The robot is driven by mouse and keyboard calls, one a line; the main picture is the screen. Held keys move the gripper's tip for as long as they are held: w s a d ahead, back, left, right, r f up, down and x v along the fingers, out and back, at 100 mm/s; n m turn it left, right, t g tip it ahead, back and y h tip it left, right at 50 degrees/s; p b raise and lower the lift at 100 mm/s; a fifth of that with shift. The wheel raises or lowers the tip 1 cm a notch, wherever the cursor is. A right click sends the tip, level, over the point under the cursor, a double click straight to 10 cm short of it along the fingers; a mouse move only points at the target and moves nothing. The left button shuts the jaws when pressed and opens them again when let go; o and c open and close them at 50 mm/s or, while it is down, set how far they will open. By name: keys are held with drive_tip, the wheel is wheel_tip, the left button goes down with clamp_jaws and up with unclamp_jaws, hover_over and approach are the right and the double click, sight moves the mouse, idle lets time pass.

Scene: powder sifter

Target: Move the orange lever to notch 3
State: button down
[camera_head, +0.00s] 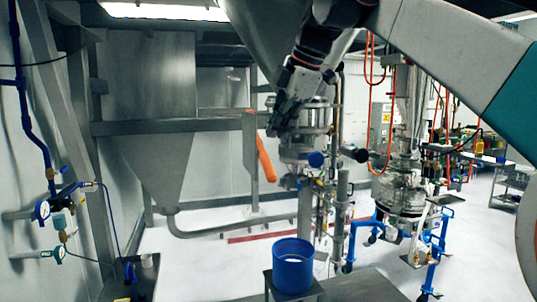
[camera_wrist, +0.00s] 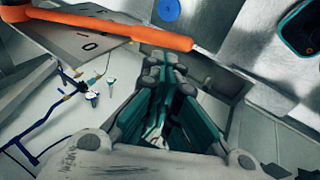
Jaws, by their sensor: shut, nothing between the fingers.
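The orange lever (camera_head: 266,158) hangs tilted at the middle of the head view, just left of the steel sifter body. In the wrist view the orange lever (camera_wrist: 115,30) runs across the top left, over a grey plate (camera_wrist: 68,42) with small dark marks. I cannot read which notch the lever is at. My gripper (camera_wrist: 162,62) is shut and empty, its fingertips just below the lever's right part in that picture. I cannot tell whether they touch it. In the head view my gripper (camera_head: 276,128) is beside the lever's upper end, to its right.
A steel hopper (camera_head: 157,150) stands to the left on a grey frame. A blue bucket (camera_head: 293,266) sits on a stand below. Upright pipes (camera_head: 340,215) stand right of the lever. A blue-legged vessel (camera_head: 402,195) stands further right. White floor between them is partly clear.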

sight(270, 165)
drive_tip(key=x, duration=0.7)
drive_tip(key=shift+w+a+f+p, duration=0.1)
drive_tip(key=shift+w+f+p, duration=0.05)
drive_tip(key=shift+f+p, duration=0.2)
drive_tip(key=shift+t, duration=0.7)
drive_tip(key=f+b, duration=0.1)
drive_tip(key=w+f+b, duration=0.1)
drive_tip(key=f, duration=0.1)
drive_tip(key=w+f+b, duration=0.1)
drive_tip(key=f, duration=0.1)
drive_tip(key=shift+w+a+f+b, duration=0.1)
drive_tip(key=shift+a+f+b, duration=0.15)
drive_tip(key=shift+a+b, duration=0.05)
drive_tip(key=shift+w+f, duration=0.1)
drive_tip(key=shift+f, duration=0.05)
drive_tip(key=shift+a, duration=0.1)
